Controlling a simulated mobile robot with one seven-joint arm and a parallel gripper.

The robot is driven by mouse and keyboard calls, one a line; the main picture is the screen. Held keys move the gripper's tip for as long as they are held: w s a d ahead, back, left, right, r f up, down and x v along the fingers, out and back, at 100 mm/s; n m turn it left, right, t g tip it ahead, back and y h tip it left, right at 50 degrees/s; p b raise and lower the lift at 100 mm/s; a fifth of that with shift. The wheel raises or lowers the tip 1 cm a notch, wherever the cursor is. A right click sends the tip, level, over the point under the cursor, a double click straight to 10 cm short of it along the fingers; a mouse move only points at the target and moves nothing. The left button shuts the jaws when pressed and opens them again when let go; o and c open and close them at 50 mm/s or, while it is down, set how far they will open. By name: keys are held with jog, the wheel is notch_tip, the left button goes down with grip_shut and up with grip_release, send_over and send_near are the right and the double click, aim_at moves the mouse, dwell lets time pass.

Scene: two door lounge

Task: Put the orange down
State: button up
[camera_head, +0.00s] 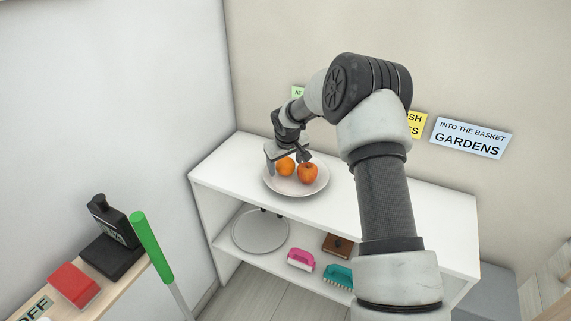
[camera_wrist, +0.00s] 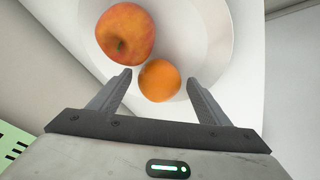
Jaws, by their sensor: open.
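The orange (camera_head: 285,166) rests in a white plate (camera_head: 296,192) on the top of a white shelf unit. Beside it on the right in the head view is a red-orange apple (camera_head: 308,173). In the wrist view the orange (camera_wrist: 159,80) lies just ahead of and between the fingertips, with the apple (camera_wrist: 125,34) at its upper left in the plate. My gripper (camera_wrist: 158,82) is open, its two fingers on either side of the orange with visible gaps. In the head view my gripper (camera_head: 286,156) is over the plate, partly hiding the fruit.
The shelf top (camera_head: 418,207) is clear to the right of the plate. The lower shelf holds a grey round tray (camera_head: 260,232), a pink brush (camera_head: 300,259), a teal brush (camera_head: 338,276) and a brown box (camera_head: 338,245). A green-handled stick (camera_head: 152,246) stands at left.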

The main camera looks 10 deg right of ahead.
jog(key=shift+s+r, duration=0.1)
jog(key=shift+r, duration=0.45)
jog(key=s+d+f+p+v, duration=0.1)
jog(key=s+v, duration=0.1)
jog(key=v, duration=1.1)
jog(key=s+f+v, duration=0.1)
jog(key=s+v, duration=0.1)
jog(key=v, duration=1.1)
jog(key=s+r+m, duration=0.2)
jog(key=s, duration=1.3)
jog(key=s+r+m, duration=0.2)
jog(key=s+r, duration=0.1)
jog(key=s, duration=1.1)
notch_tip(320, 180, up, 12)
jog(key=p, duration=1.1)
jog(key=shift+t, duration=0.4)
